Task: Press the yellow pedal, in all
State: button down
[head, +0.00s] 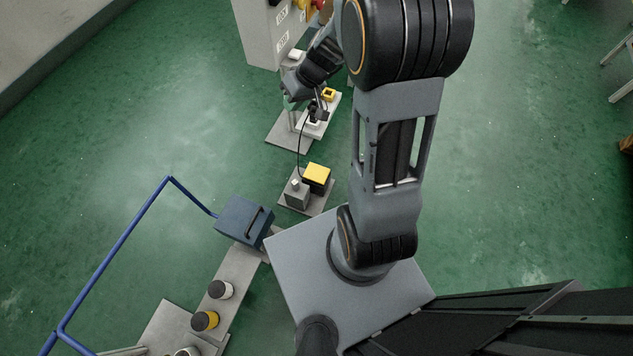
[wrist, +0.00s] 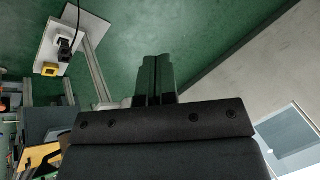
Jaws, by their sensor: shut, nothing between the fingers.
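The yellow pedal (head: 317,174) is a yellow block on a grey floor plate, beside a small grey box, in the middle of the head view.
A white stand plate (head: 330,101) carries a yellow square part (head: 328,94). A grey cabinet (head: 262,38) with buttons stands behind. A blue-grey box (head: 243,221) and blue rail (head: 120,240) are at the left.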

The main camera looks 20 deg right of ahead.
jog(key=w+d+f+t+y+b, duration=0.1)
jog(key=w+d+f+b, duration=0.15)
jog(key=f, duration=0.55)
jog(key=w+d+f+b, duration=0.15)
jog(key=f+b, duration=0.25)
jog(key=f, duration=0.5)
jog(key=w+d+f+t+y+b, duration=0.1)
jog(key=w+f+b, duration=0.2)
jog(key=f, duration=0.5)
jog(key=m+t+b, duration=0.1)
jog(key=t+b, duration=0.1)
jog(key=b, duration=0.5)
send_over(311, 170)
jog(key=s+d, duration=0.2)
notch_tip(311, 170, down, 20)
jog(key=f, duration=0.1)
jog(key=shift+s+d+f+h, duration=0.1)
jog(key=shift+d+h, duration=0.1)
jog(key=shift+h, duration=0.2)
notch_tip(311, 170, down, 7)
jog(key=b, duration=0.3)
jog(key=shift+f+b, duration=0.15)
jog(key=shift+b, duration=0.2)
jog(key=shift+f+b, duration=0.75)
jog(key=shift+b, duration=0.05)
jog(key=shift+f, duration=0.15)
jog(key=shift+f+b, duration=0.3)
jog(key=shift+b, duration=0.3)
